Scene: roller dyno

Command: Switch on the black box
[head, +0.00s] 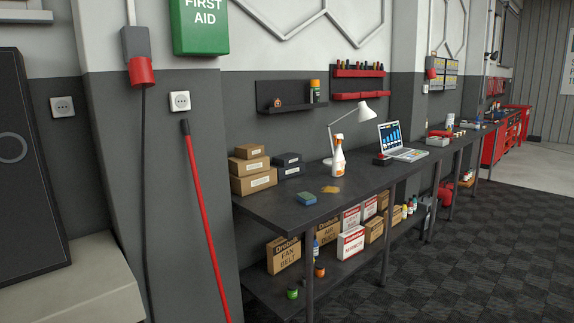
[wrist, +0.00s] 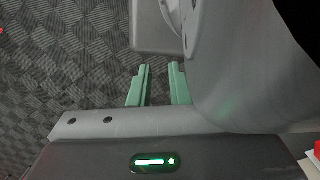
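Several black items could be the black box. A small black box with red on it (head: 381,160) sits on the workbench, just left of the open laptop. A large black panel or cabinet with a grey ring (head: 22,165) fills the left edge. I cannot tell whether any of them is on. My gripper (wrist: 160,68) shows only in the wrist view; its two green fingers are apart with nothing seen between them. It is not in the head view.
The dark workbench (head: 265,206) carries a laptop (head: 392,136), a white lamp (head: 350,108), a spray bottle (head: 338,158) and a blue-green sponge-like block (head: 307,197). A red pole (head: 205,217) leans on the wall. The checkered floor (head: 470,245) right of the bench is clear.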

